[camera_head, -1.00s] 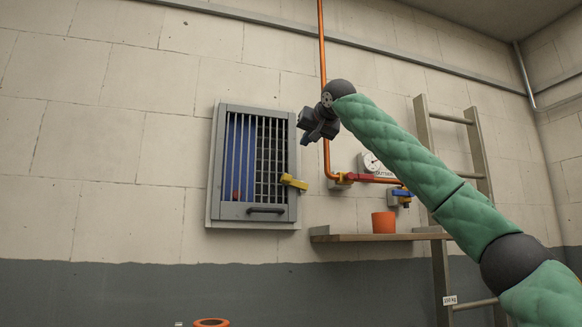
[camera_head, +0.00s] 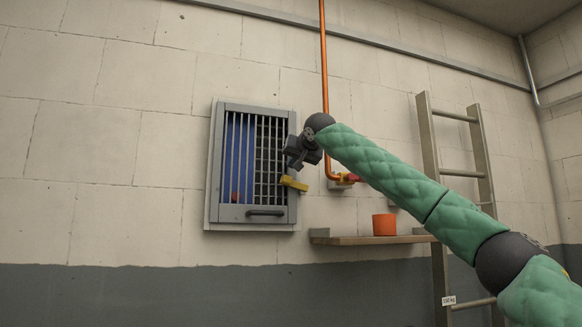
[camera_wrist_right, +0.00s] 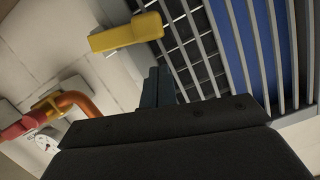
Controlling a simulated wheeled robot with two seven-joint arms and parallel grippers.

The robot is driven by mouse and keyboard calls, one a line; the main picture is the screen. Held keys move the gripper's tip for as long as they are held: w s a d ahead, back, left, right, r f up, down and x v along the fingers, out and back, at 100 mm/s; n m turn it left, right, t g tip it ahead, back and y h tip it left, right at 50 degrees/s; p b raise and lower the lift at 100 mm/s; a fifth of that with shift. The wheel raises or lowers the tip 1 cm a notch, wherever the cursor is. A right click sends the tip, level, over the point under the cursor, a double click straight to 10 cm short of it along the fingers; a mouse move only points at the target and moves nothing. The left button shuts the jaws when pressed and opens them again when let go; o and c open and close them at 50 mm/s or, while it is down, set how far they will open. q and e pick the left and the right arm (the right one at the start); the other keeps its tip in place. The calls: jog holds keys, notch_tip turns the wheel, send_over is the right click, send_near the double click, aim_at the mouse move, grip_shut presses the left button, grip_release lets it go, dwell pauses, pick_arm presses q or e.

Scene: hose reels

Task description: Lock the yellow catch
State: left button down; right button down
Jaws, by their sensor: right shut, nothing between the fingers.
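The yellow catch (camera_head: 293,184) sits at the right edge of the grey barred door (camera_head: 258,211) on the wall. It slants slightly down to the right, with one end beyond the frame. My right gripper (camera_head: 296,160) is shut and empty, just above the catch in the head view. In the right wrist view the catch (camera_wrist_right: 125,34) shows ahead of the shut fingers (camera_wrist_right: 158,85), apart from them in the picture. I cannot tell whether they touch. My left gripper is not in view.
An orange pipe (camera_head: 323,60) runs down the wall right of the door to a valve (camera_head: 343,181). A wooden shelf (camera_head: 350,240) with an orange pot (camera_head: 384,224) is below. A ladder (camera_head: 431,150) stands at right. The wall left of the door is clear.

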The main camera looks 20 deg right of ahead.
jog(key=shift+s+a+f, duration=0.1)
jog(key=shift+s+f, duration=0.05)
jog(key=shift+f, duration=0.15)
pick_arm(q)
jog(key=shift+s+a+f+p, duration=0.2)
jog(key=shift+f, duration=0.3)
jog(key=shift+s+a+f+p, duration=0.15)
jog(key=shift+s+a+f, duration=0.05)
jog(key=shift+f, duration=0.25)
pick_arm(e)
jog(key=shift+a+f, duration=0.25)
jog(key=shift+f, duration=0.65)
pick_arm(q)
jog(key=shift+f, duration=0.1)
